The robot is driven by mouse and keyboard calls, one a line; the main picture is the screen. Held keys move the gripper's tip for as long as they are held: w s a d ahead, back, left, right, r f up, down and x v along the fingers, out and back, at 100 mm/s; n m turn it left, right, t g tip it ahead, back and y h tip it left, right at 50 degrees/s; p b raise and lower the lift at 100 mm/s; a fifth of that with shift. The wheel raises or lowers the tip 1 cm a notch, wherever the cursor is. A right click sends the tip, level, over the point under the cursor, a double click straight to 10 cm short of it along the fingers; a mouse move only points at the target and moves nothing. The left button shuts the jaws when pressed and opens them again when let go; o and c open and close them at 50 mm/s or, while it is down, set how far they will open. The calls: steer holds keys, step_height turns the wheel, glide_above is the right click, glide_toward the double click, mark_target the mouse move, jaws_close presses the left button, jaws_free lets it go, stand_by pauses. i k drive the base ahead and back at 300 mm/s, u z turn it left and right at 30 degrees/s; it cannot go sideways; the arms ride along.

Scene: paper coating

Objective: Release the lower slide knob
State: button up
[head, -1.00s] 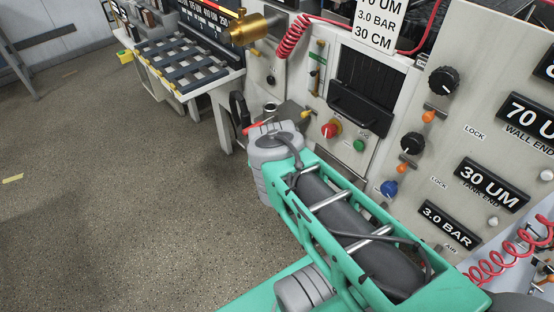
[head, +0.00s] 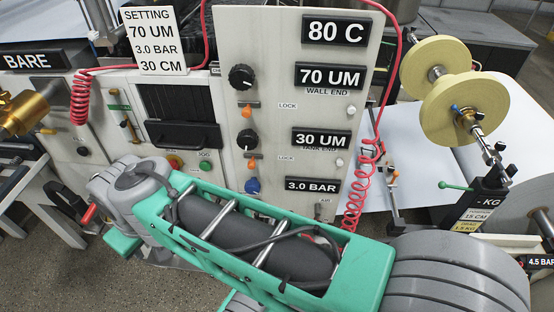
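On the pale control panel, two orange knobs sit beside the LOCK labels: an upper orange knob (head: 247,112) and a lower orange knob (head: 252,162). A narrow gauge (head: 127,122) with a small slider stands farther left. I cannot tell which of these the task calls the lower slide knob. My green and grey arm (head: 150,222) crosses the front of the machine, with its grey wrist at the left, below the dark hatch. My gripper's fingers cannot be made out, so its contact with any knob is hidden.
Black dials (head: 242,76) and a blue knob (head: 252,186) share the panel. A red coiled hose (head: 361,190) hangs at its right edge. Yellow rolls (head: 451,98) and a white sheet (head: 400,168) lie farther right. A brass cylinder (head: 22,112) juts out at the left.

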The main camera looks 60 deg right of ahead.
mark_target(251, 164)
steer(key=z, duration=0.5)
steer(key=k, duration=0.85)
steer(key=u, duration=1.05)
steer(key=i, duration=0.5)
